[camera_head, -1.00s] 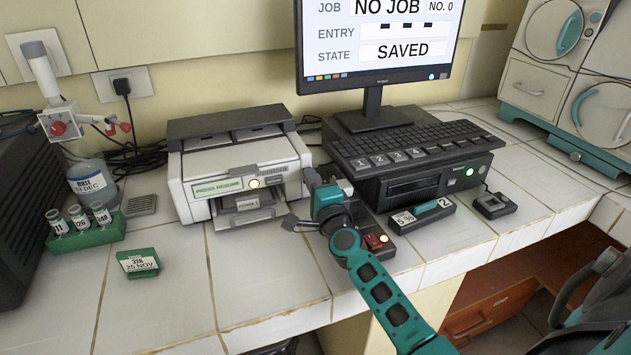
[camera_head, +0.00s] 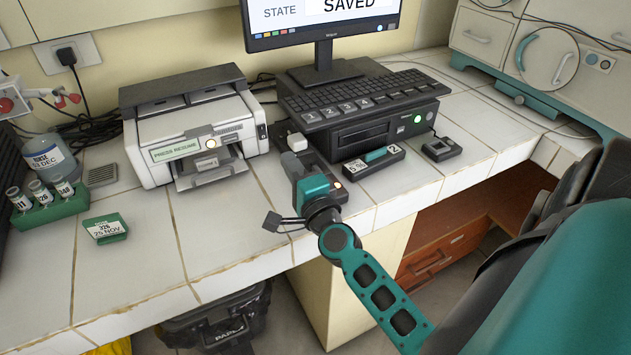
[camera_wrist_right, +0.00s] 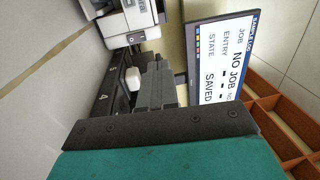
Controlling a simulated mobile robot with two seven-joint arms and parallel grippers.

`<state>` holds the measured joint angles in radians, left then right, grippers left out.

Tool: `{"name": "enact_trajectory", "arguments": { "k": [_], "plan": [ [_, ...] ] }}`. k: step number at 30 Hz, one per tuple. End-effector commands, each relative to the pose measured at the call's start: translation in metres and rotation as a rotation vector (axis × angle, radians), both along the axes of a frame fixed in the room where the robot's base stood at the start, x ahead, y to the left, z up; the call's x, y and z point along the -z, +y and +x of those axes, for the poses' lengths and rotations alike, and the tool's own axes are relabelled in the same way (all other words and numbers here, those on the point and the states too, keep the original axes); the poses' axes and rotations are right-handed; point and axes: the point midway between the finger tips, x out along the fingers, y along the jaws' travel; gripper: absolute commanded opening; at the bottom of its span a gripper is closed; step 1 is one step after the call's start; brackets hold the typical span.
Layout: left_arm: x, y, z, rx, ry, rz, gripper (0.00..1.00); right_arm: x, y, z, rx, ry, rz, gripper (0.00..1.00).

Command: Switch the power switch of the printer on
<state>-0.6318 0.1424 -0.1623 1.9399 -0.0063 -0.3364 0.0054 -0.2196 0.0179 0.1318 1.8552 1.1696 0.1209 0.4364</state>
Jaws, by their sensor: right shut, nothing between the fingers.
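The white and grey printer (camera_head: 190,128) stands on the tiled counter with its panel reading "PRESS RESUME" and a round button lit. A small black switch (camera_head: 262,131) is on its right side; its position is too small to tell. The printer also shows at the top of the right wrist view (camera_wrist_right: 112,25), with a dark switch (camera_wrist_right: 160,15) on its side. My right gripper (camera_head: 291,166) is to the right of the printer's front, apart from it. In the right wrist view its grey fingers (camera_wrist_right: 157,70) are closed together and empty. My left gripper is not in view.
A dark strip with a white block (camera_head: 296,142) lies beneath my right gripper. A vial rack (camera_head: 55,207) stands left.

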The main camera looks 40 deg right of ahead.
Motion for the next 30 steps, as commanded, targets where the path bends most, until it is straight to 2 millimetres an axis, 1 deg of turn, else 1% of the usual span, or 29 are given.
{"name": "enact_trajectory", "arguments": {
  "k": [1,6,12,15,21,30],
  "plan": [
    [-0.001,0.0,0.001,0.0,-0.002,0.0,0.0,-0.001,0.003,-0.012,0.0,0.002,0.0,0.0],
    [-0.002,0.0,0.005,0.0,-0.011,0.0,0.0,-0.004,0.01,-0.046,0.001,0.003,0.001,0.0],
    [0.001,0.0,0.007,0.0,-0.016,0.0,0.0,-0.008,0.018,-0.077,0.0,0.002,0.0,0.0],
    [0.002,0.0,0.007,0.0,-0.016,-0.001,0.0,-0.009,0.02,-0.087,-0.001,0.002,-0.001,0.0],
    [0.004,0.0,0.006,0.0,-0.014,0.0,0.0,-0.012,0.023,-0.095,0.0,0.0,0.0,0.0],
    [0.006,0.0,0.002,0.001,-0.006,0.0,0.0,-0.012,0.023,-0.095,0.0,-0.001,0.0,0.0]
  ]
}}
